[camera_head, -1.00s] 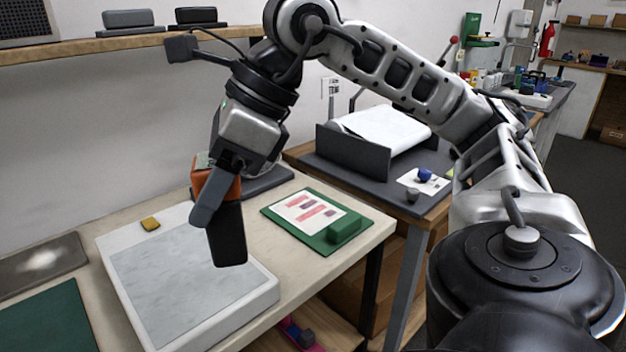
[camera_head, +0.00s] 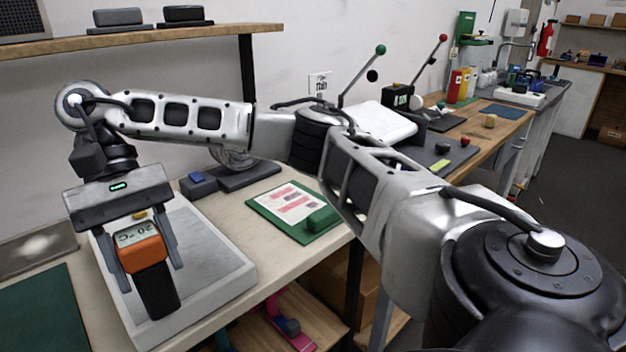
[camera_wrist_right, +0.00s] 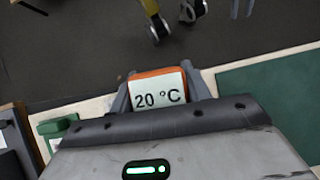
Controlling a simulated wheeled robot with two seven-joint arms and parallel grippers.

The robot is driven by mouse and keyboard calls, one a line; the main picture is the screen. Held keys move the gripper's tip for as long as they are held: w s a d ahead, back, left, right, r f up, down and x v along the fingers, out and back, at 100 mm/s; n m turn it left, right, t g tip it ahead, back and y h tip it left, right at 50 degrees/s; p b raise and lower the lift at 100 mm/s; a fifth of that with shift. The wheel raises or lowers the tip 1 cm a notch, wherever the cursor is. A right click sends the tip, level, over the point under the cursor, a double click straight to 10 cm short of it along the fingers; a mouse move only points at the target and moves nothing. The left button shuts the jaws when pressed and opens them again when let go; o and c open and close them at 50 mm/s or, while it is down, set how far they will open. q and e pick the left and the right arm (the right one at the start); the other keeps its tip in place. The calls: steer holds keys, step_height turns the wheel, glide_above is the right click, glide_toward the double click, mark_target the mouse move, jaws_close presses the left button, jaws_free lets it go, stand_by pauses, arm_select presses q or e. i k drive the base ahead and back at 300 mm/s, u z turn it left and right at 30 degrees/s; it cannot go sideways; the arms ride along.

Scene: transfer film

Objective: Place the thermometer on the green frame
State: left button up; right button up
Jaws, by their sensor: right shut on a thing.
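The thermometer is orange and black with a pale display reading 20 °C. It (camera_head: 148,262) hangs in my right gripper (camera_head: 142,250), above the white and grey tray. In the right wrist view the thermometer (camera_wrist_right: 158,92) sits between the two fingers (camera_wrist_right: 158,98), its display towards the camera. The green frame (camera_head: 318,232) lies on the bench to the right of the gripper, well apart from it. It bears a white sheet with pink and dark patches and a raised green block. Part of it shows at the left of the wrist view (camera_wrist_right: 58,126). My left gripper is not in view.
The white tray with a grey plate (camera_head: 215,262) lies below the gripper. A dark green mat (camera_head: 45,312) is at lower left, a grey plate (camera_head: 35,248) behind it. A blue-grey block (camera_head: 198,185) stands behind the tray. Bare bench (camera_head: 262,265) separates tray and frame.

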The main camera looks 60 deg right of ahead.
mark_target(291, 202)
steer(key=k, duration=1.05)
steer(key=z, duration=0.75)
steer(key=i, duration=1.6)
steer(key=u, duration=0.5)
